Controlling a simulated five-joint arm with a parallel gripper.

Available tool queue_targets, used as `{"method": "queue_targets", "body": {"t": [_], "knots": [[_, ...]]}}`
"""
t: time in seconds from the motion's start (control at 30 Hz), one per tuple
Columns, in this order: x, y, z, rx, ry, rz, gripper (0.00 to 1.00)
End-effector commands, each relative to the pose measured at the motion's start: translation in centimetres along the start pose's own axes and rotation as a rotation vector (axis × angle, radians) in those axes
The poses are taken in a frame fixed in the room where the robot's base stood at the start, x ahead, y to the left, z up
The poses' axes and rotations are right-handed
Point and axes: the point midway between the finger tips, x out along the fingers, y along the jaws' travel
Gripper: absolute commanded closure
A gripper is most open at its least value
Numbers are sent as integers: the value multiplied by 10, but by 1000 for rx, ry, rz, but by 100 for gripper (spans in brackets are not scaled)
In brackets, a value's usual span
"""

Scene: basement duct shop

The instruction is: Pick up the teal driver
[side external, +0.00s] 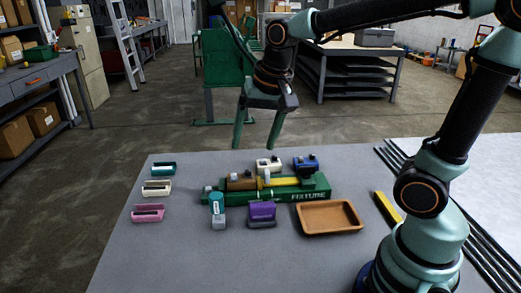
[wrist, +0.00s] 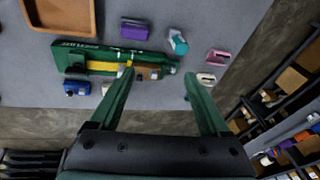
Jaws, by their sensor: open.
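A small teal and grey piece, which I take for the teal driver (side external: 217,204), stands on the grey table in front of the left part of the green fixture (side external: 310,194). It also shows in the wrist view (wrist: 178,41), beyond my fingertips and apart from them. My gripper (side external: 254,148) is open and empty, pointing down above the far side of the table. In the wrist view my gripper (wrist: 159,74) has its fingers spread, the left tip overlapping the fixture in the picture. A teal cradle-like holder (side external: 163,168) lies at the table's far left.
A purple piece (side external: 262,211) and a brown tray (side external: 328,217) lie right of the teal piece. White (side external: 268,163) and blue (side external: 305,163) pieces stand behind the fixture. Cream (side external: 156,188) and pink (side external: 148,213) holders lie left. The front left tabletop is clear.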

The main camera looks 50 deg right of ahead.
Motion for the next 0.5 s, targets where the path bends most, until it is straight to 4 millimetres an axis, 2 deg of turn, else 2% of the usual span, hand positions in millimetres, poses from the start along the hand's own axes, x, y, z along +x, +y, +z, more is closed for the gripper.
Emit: {"method": "queue_targets", "body": {"t": [0.3, 0.5], "knots": [[61, -48, -22, 562, -107, 153, 20], [96, -66, -25, 818, -120, 241, 20]]}}
